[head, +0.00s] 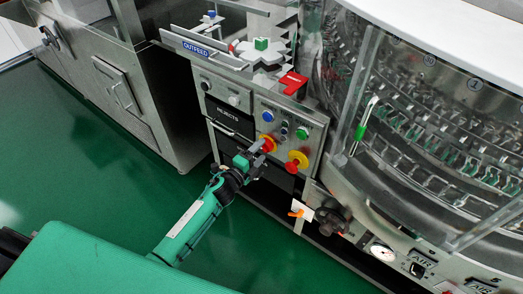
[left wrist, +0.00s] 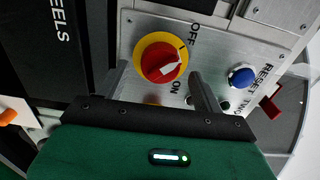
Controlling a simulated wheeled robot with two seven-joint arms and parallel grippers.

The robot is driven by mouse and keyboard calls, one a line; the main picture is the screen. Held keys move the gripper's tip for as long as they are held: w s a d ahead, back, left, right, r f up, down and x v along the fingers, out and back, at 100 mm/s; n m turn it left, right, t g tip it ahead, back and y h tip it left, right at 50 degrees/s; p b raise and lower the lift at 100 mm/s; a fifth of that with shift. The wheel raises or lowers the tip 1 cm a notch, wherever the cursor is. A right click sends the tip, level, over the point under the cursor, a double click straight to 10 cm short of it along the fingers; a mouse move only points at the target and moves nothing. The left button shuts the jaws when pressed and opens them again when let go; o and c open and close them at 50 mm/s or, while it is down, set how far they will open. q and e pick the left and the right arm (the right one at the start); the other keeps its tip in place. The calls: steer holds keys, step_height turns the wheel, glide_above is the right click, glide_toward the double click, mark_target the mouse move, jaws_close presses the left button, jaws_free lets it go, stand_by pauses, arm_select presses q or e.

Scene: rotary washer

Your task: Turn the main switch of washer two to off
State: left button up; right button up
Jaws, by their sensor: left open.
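The switch with a red knob on a yellow disc (left wrist: 160,58) is on a grey panel in the left wrist view. OFF is printed above right of it and ON below right. A pale mark on the knob faces right, between the two words; its exact setting is hard to tell. My left gripper (left wrist: 160,78) is open, its two fingers on either side of the knob's lower part; contact cannot be told. In the head view my left gripper (head: 256,150) reaches the panel beside a red and yellow switch (head: 269,145), partly hidden by the fingers. My right gripper is not in view.
A second red and yellow switch (head: 297,162) sits to the right on the panel. A blue button (left wrist: 241,76) labelled RESET is right of the knob. A white tag with an orange part (head: 300,211) and a dark handwheel (head: 330,222) are lower right. Green floor is clear at left.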

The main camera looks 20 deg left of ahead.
arm_select(q)
steer(key=v, duration=1.2)
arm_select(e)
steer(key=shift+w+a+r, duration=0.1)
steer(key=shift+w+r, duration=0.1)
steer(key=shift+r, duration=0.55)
arm_select(q)
steer(key=shift+a, duration=0.1)
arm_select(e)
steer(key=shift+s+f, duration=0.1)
